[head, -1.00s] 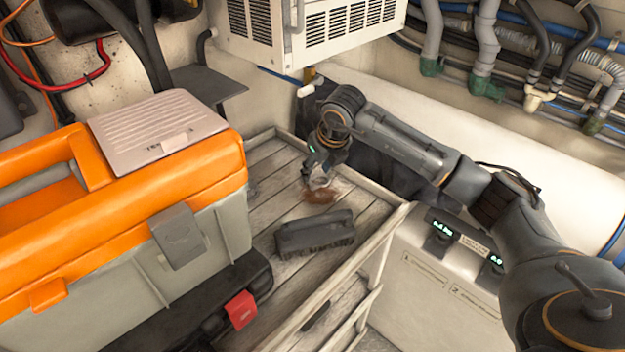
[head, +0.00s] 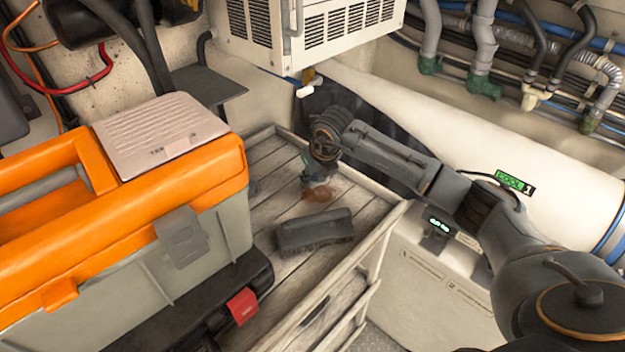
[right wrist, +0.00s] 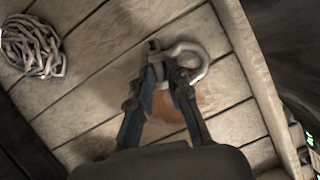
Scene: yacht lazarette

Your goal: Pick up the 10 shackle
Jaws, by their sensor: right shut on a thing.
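The shackle (right wrist: 187,58), a grey metal bow with a pin, is at the fingertips of my right gripper (right wrist: 164,84) in the right wrist view. The right gripper is shut on it, over the slatted wooden shelf (right wrist: 85,75). In the head view the right gripper (head: 318,183) points down at the far part of the shelf, beside a rust-brown stain (head: 316,194). The shackle is too small and covered to make out there. I cannot tell whether it touches the boards. My left gripper is not in view.
A coiled chain (right wrist: 32,46) lies on the shelf. A dark brush (head: 314,232) lies nearer in the head view. An orange and grey toolbox (head: 140,240) stands at the left, above a black case (head: 195,305). A raised rim edges the shelf.

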